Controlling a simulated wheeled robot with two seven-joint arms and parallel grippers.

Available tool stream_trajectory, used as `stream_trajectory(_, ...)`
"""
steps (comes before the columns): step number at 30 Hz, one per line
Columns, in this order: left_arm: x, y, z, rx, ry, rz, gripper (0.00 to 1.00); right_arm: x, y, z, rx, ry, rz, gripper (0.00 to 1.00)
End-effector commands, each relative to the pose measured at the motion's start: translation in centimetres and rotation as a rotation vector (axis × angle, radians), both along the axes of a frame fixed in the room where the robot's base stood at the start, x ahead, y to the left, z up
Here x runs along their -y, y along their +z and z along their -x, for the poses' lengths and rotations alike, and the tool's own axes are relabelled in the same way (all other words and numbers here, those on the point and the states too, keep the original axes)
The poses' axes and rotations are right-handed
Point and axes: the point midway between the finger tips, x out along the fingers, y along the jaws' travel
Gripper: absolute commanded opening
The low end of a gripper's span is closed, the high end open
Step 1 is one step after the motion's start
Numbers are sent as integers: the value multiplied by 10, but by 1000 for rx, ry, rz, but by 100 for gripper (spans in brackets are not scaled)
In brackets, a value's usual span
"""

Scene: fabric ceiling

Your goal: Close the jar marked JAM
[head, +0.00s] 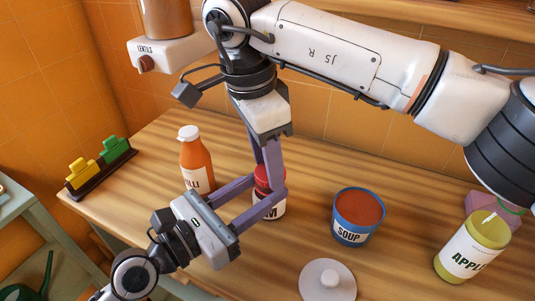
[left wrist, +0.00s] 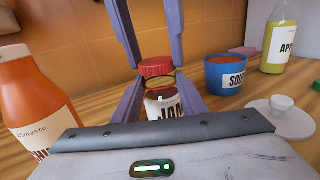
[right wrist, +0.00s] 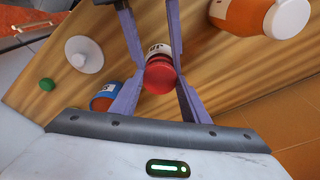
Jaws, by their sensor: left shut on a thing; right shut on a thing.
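The JAM jar (head: 268,208) stands upright on the wooden counter; its label also shows in the left wrist view (left wrist: 168,108). My left gripper (head: 262,203) comes in low from the left and is shut on the jar's body.
An orange chilli bottle (head: 197,163) stands close left of the jar. A blue soup pot (head: 354,222) is open at the right, its white lid (head: 327,284) lying in front. An apple jar (head: 472,250) stands far right. A rack with clips (head: 100,168) is at left.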

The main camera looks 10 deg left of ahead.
Motion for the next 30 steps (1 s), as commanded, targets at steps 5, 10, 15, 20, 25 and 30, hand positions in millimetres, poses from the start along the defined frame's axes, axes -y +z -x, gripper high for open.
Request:
stream_trajectory(5,1,-10,1,-19,-5,-14,0,0,-1,0,0,-1,0,21)
stream_trajectory(10,1,-11,1,-19,-5,-14,0,0,-1,0,0,-1,0,21)
stream_trajectory(15,1,-11,1,-19,-5,-14,0,0,-1,0,0,-1,0,21)
stream_trajectory(20,1,-11,1,-19,-5,-14,0,0,-4,0,1,-1,1,21)
stream_trajectory(25,1,-11,1,-19,-5,-14,0,0,-7,0,1,-1,1,21)
stream_trajectory(30,1,-11,1,-19,-5,-14,0,0,-11,0,0,-1,0,21)
